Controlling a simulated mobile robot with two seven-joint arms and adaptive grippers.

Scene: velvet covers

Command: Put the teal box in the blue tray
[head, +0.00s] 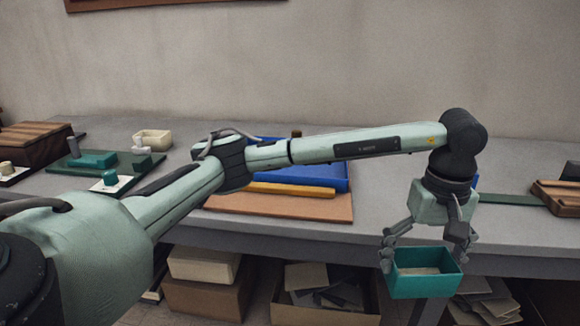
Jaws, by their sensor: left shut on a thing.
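My left gripper (428,240) is shut on the teal box (428,284). The box is open-topped with a pale inside, and it hangs roughly level in front of the table's front edge at the right. The blue tray (318,180) lies on the table in the middle, behind my left arm, which hides part of it. The gripper and box are to the right of the tray and nearer to me. My right gripper is not in view.
A tan board (280,208) with a yellow-orange bar (290,189) lies at the tray's front. A green board (105,175) with small parts is at the left, near a cream bowl (153,139). A wooden block (560,195) is at the right. Cardboard boxes (200,295) stand below the table.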

